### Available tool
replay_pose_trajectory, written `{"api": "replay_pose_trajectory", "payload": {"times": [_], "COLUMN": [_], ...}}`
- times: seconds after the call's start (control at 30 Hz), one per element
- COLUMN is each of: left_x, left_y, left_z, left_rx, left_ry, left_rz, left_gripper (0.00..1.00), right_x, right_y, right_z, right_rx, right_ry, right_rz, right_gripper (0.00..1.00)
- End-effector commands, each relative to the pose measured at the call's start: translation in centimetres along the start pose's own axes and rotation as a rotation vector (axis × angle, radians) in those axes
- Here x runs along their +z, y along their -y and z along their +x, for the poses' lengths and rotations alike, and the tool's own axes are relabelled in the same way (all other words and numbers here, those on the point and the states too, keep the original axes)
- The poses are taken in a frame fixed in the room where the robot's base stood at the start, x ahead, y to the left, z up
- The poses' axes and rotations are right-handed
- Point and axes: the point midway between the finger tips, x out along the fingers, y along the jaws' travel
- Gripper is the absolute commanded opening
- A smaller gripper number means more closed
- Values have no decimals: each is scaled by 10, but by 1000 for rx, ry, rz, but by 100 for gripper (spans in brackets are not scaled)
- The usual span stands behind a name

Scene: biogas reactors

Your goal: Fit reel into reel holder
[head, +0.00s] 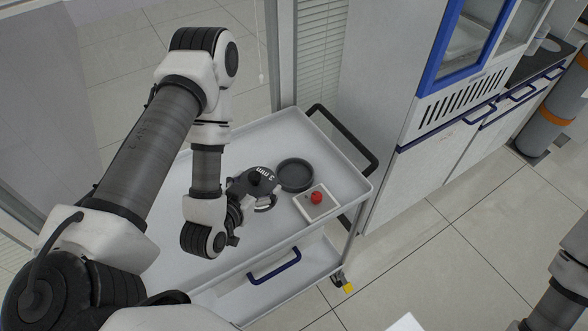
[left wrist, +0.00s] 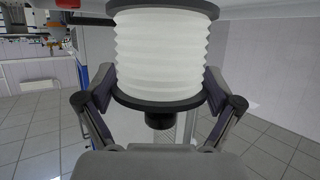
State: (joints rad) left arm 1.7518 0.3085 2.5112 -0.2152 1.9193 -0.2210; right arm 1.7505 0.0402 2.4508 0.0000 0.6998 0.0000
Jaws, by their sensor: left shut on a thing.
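The reel (left wrist: 162,55) has a white ribbed winding between dark flanges, with a black knob at its lower end in the left wrist view. My left gripper (left wrist: 160,100) is shut on it, with a finger on each side. In the head view, my left gripper (head: 240,198) is above the cart top, and the dark flange marked "3 mm" seems to belong to the reel (head: 262,178). A round dark dish with a raised rim, apparently the reel holder (head: 295,175), sits just right of the reel. The reel appears apart from it. My right gripper is out of view.
The white cart (head: 218,258) has a raised rim and a black handle (head: 345,140). A white box with a red button (head: 316,203) lies close to the dish. A cabinet (head: 385,120) stands to the right. The cart top's far end is clear.

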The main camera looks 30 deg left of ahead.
Motion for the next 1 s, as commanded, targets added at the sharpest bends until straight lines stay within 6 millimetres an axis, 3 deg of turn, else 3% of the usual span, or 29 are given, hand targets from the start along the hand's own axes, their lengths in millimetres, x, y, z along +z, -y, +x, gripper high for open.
{"api": "replay_pose_trajectory", "payload": {"times": [0.03,0.1,0.3,0.4,0.5,0.73,0.9,1.0], "left_x": [5,2,-6,-17,-34,-40,-12,-6], "left_y": [-4,-7,-15,-21,-27,-34,-34,-34], "left_z": [16,30,60,82,100,128,141,144], "left_rx": [3,3,2,3,2,1,0,0], "left_ry": [-11,-11,-10,-11,-4,-2,4,-1], "left_rz": [1,2,1,4,4,0,0,-1], "left_gripper": [48,48,48,48,48,48,48,48], "right_x": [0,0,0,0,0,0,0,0], "right_y": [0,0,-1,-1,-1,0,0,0], "right_z": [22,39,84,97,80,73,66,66], "right_rx": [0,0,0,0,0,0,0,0], "right_ry": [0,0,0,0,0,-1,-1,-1], "right_rz": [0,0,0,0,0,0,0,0], "right_gripper": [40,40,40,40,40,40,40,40]}}
